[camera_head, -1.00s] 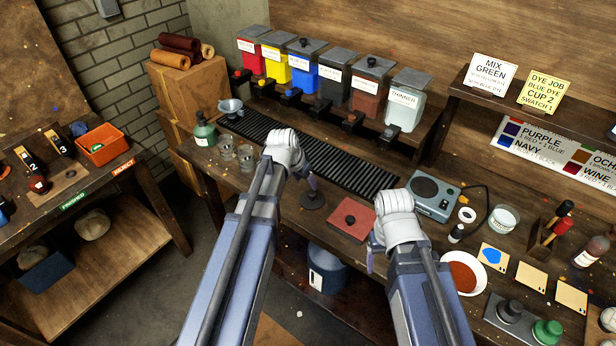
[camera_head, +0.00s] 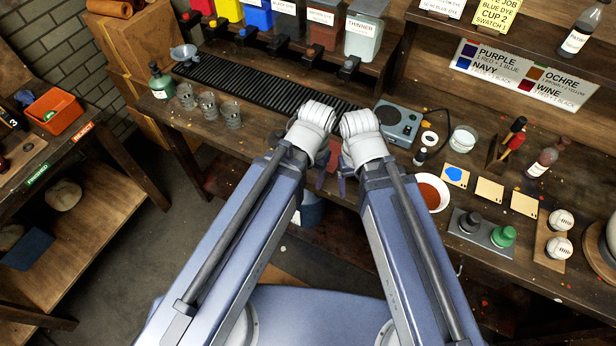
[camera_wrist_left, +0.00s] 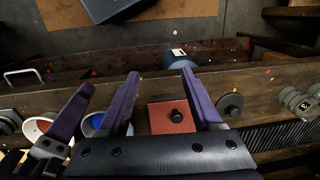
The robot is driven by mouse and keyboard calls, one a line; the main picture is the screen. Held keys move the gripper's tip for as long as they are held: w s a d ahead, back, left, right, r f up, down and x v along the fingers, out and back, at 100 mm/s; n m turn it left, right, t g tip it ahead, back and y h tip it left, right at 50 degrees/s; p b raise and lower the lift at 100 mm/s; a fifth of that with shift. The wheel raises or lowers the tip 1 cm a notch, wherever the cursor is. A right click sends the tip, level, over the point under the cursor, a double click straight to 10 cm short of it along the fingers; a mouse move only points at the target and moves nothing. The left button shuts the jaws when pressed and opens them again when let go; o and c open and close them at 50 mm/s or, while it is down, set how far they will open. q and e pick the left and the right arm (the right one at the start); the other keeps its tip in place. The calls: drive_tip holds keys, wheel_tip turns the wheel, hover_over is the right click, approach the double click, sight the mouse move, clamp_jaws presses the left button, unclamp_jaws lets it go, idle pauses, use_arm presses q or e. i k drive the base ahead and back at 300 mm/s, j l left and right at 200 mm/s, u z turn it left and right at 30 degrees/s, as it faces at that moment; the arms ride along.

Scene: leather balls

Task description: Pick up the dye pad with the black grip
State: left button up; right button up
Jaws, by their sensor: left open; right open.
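A dark pad with a black knob grip (camera_head: 468,220) stands on a grey metal plate (camera_head: 485,233) at the right of the bench, beside a pad with a green grip (camera_head: 503,236). Both my grippers are left of it and well apart from it. My left gripper (camera_head: 321,176) is open and empty; its fingers show in the left wrist view (camera_wrist_left: 158,76). My right gripper (camera_head: 343,184) is close beside it, its tips partly hidden by its arm. In the left wrist view a red square with a black knob (camera_wrist_left: 171,117) lies below my left fingers.
A red-brown bowl (camera_head: 432,193) and swatch cards (camera_head: 489,190) lie left of and behind the plate. A hotplate (camera_head: 398,122) stands behind my right gripper. White-topped balls (camera_head: 559,219) sit to the right. A blue bowl (camera_wrist_left: 93,124) shows in the left wrist view.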

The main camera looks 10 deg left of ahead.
sight(468, 222)
drive_tip(key=z, duration=1.45)
